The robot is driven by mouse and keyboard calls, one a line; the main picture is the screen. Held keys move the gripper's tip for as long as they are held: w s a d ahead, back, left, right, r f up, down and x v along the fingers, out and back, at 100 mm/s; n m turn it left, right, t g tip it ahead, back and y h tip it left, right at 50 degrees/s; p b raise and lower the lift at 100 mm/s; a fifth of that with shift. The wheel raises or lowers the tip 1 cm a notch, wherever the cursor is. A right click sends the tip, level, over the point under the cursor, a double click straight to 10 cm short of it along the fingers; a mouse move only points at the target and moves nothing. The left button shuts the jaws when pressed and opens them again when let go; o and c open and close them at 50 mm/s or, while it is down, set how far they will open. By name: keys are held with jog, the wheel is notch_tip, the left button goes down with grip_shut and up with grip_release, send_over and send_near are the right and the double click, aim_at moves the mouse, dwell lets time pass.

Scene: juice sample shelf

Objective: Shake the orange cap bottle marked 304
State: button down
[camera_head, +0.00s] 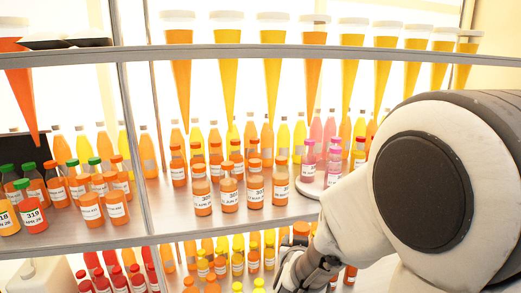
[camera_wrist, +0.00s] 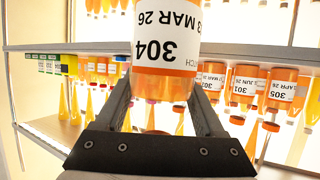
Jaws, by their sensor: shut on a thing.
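The bottle marked 304 (camera_wrist: 165,50) is between the two fingers of my gripper (camera_wrist: 162,100) in the wrist view. It holds orange liquid, and its white label also reads MAR 26. The label appears upside down, and the bottle's far end runs out of the frame. My gripper is shut on this bottle. I cannot make out its cap clearly. In the head view my arm covers the lower right, and my gripper and the held bottle cannot be clearly made out there.
Orange-capped bottles (camera_head: 228,193) stand on the middle shelf (camera_head: 165,213), with a pink pair on a round white stand (camera_head: 308,188). Green-capped bottles stand at left (camera_head: 33,184). Conical tubes (camera_head: 228,75) hang from the rail above. More bottles fill the lower shelf, close to my arm.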

jog(key=shift+m+h, duration=0.6)
jog(key=shift+h, duration=0.1)
jog(key=d+f, duration=0.1)
jog(key=d, duration=0.2)
jog(key=d+f, duration=0.1)
jog(key=shift+s+d+f, duration=0.2)
jog(key=shift+s+f, duration=0.1)
jog(key=shift+s, duration=0.1)
jog(key=w+d, duration=0.2)
jog(key=d, duration=0.5)
jog(key=s+a, duration=0.2)
jog(key=a, duration=0.5)
dwell(0.4)
jog(key=shift+w+a, duration=0.9)
jog(key=shift+w, duration=2.65)
jog(key=s+d, duration=0.1)
jog(key=s, duration=0.6)
jog(key=shift+d, duration=0.35)
